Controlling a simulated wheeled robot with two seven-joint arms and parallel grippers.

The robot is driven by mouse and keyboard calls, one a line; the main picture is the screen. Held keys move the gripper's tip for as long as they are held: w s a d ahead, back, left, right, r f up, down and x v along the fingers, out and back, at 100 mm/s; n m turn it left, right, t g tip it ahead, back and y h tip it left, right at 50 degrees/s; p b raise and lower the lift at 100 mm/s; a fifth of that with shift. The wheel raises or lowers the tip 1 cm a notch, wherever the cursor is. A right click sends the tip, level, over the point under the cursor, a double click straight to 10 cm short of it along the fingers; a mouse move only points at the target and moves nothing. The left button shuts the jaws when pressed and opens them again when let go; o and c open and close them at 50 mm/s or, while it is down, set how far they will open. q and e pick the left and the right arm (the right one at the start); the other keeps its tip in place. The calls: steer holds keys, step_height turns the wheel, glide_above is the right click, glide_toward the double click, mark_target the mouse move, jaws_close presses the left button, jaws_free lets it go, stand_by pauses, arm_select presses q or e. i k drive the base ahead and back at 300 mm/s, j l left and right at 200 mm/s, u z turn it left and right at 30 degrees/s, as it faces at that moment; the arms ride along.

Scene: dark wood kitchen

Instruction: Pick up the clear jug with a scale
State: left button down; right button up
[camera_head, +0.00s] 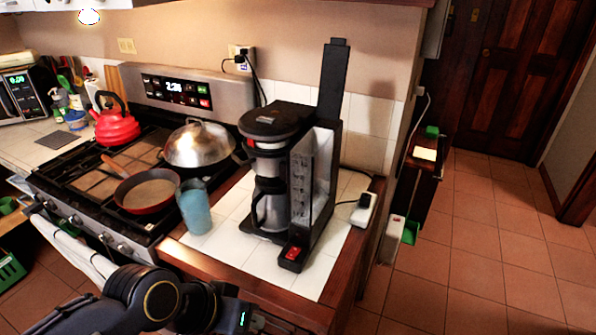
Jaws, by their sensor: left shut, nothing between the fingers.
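A bluish see-through container (195,208), shaped like a cup or jug, stands upright on the white tiled counter (222,238) between the stove and the coffee machine. I cannot make out a scale on it. The black coffee machine (272,120) has a glass carafe (268,212) at its base and a clear panel with markings (303,182) on its side. My left gripper (232,302) is at the bottom edge, in front of the wooden counter edge and apart from these things. It is shut and empty, partly cut off by the frame. My right gripper is out of view.
On the stove are a red pan (147,192) with its handle pointing back left, a domed metal lid (198,144) and a red kettle (116,124). A white power strip (363,210) lies on the counter's right. Open tiled floor (480,240) is at the right.

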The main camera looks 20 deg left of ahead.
mark_target(191, 196)
steer(key=u, duration=1.65)
